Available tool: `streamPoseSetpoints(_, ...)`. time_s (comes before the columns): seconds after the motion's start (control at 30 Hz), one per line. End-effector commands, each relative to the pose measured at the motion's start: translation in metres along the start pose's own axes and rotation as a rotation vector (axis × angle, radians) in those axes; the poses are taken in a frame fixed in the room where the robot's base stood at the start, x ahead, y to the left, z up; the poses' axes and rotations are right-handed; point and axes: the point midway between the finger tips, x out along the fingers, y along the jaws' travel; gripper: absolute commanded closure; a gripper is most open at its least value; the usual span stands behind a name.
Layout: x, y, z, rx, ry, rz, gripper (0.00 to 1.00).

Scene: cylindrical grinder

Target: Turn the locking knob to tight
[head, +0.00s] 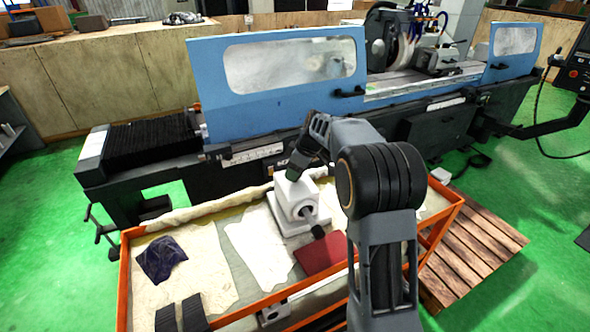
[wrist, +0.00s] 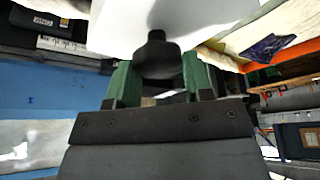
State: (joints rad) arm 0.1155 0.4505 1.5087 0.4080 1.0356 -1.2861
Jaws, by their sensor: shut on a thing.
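The locking knob (wrist: 156,50) is black and round, with a narrower neck towards a white surface in the wrist view. My gripper (wrist: 156,64) has two green fingers, one on each side of the knob, and is shut on it. In the head view my gripper (head: 294,172) reaches down to the top of a white block-shaped fixture (head: 291,203). The knob itself cannot be made out there behind the gripper. The fixture has a round opening with a shaft at its front, ending in a dark tip (head: 317,231). No mark showing how tight the knob is can be read.
The fixture stands on an orange-framed cart (head: 122,285) with pale cloths, a dark blue cloth (head: 161,260), a red pad (head: 321,254) and black blocks (head: 181,315). The blue grinder (head: 210,75) stands close behind. A wooden pallet (head: 478,250) lies at right.

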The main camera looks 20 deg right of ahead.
Motion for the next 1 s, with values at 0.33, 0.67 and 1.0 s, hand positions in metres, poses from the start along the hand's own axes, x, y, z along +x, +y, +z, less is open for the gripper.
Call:
streamPoseSetpoints(0.33, 0.0006, 0.0000, 0.0003, 0.018, 0.000, 0.008, 0.77)
streamPoseSetpoints(0.67, 0.0028, -0.0005, 0.0011, 0.200, 0.002, 0.085, 0.77)
streamPoseSetpoints(1.0, 0.0014, -0.0005, 0.0003, 0.496, 0.001, 0.209, 0.77)
